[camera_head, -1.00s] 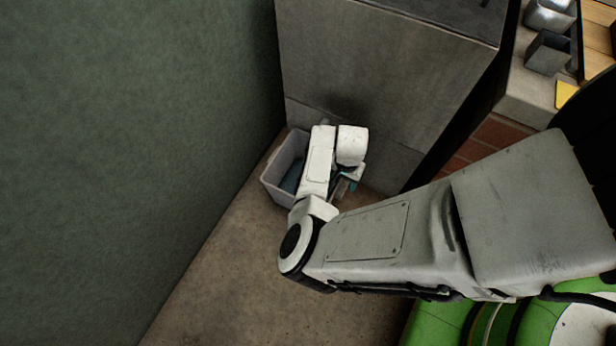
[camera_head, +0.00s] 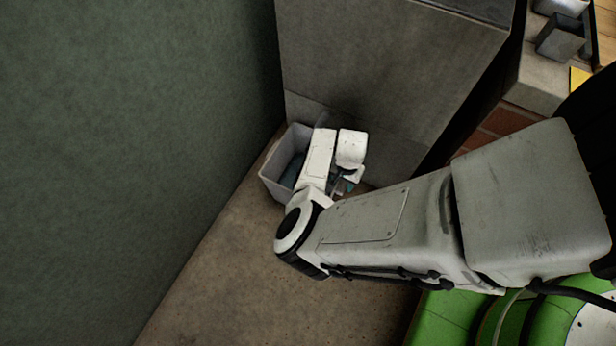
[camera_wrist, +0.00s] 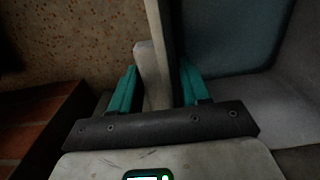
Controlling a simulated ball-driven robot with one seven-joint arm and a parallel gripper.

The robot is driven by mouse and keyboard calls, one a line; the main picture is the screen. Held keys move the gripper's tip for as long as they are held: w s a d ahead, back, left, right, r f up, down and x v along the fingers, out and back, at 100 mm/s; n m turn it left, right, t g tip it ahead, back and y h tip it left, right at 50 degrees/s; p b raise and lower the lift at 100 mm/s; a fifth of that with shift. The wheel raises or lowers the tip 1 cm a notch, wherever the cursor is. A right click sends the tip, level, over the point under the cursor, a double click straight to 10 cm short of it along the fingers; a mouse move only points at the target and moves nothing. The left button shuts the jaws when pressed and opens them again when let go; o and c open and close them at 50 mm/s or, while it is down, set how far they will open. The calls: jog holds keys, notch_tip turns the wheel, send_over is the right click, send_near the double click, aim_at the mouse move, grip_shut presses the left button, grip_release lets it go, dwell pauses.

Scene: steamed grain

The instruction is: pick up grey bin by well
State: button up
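The grey bin (camera_head: 275,181) stands on the floor in the corner between the green wall and a grey block. Its inside looks bluish, and my arm hides its right part. In the wrist view one bin wall (camera_wrist: 163,50) runs between the two teal fingers of my gripper (camera_wrist: 157,88). The fingers are apart, with a visible gap to the wall on the left side; the right finger is close to the wall on the bin's inner side. In the head view my gripper (camera_head: 344,184) is mostly hidden behind my wrist, at the bin's right side.
A tall grey block (camera_head: 385,80) stands right behind the bin. The green wall (camera_head: 130,150) closes off the left. Brick and a ledge with metal containers (camera_head: 560,38) are at the upper right. The brown floor (camera_head: 230,270) in front is clear.

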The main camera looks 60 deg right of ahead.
grip_shut()
jog(key=shift+w, duration=0.1)
dwell(0.8)
jog(key=shift+w+r, duration=0.1)
